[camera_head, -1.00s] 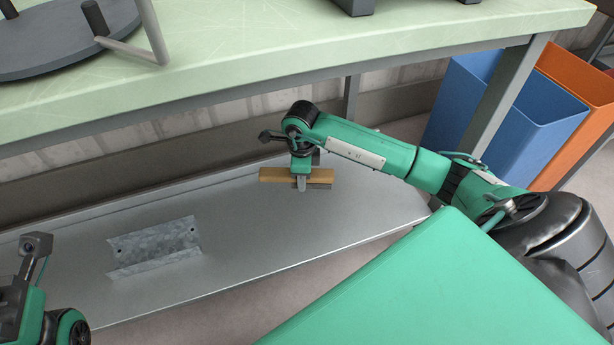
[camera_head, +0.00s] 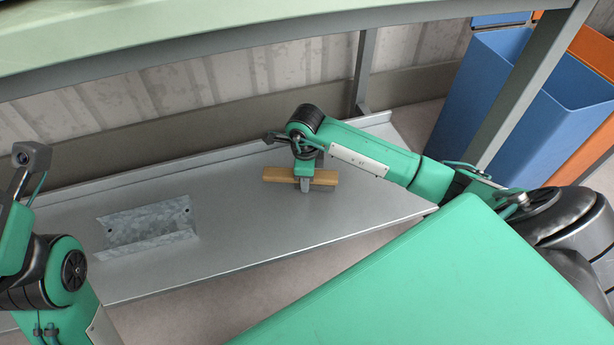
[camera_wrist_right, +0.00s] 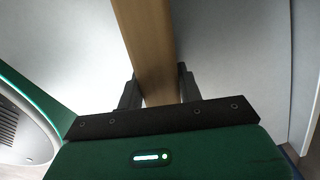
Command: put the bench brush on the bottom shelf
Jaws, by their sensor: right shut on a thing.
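The bench brush (camera_head: 322,177) is a wooden bar with greyish bristles beneath it. The wrist view shows the wooden bar (camera_wrist_right: 148,45) between the two dark fingers of the gripper (camera_wrist_right: 160,92). The brush is over the right part of the grey metal bottom shelf (camera_head: 240,215), close to its surface; I cannot tell whether the bristles touch it. Part of my left arm is at the left edge of the head view, and its fingers cannot be made out.
A bent sheet-metal piece (camera_head: 148,228) lies on the shelf, left of the brush. The green bench top (camera_head: 150,35) is above the back of the shelf. A bench leg (camera_head: 525,85), a blue bin (camera_head: 500,115) and an orange bin (camera_head: 580,125) stand at the right. Shelf space around the brush is clear.

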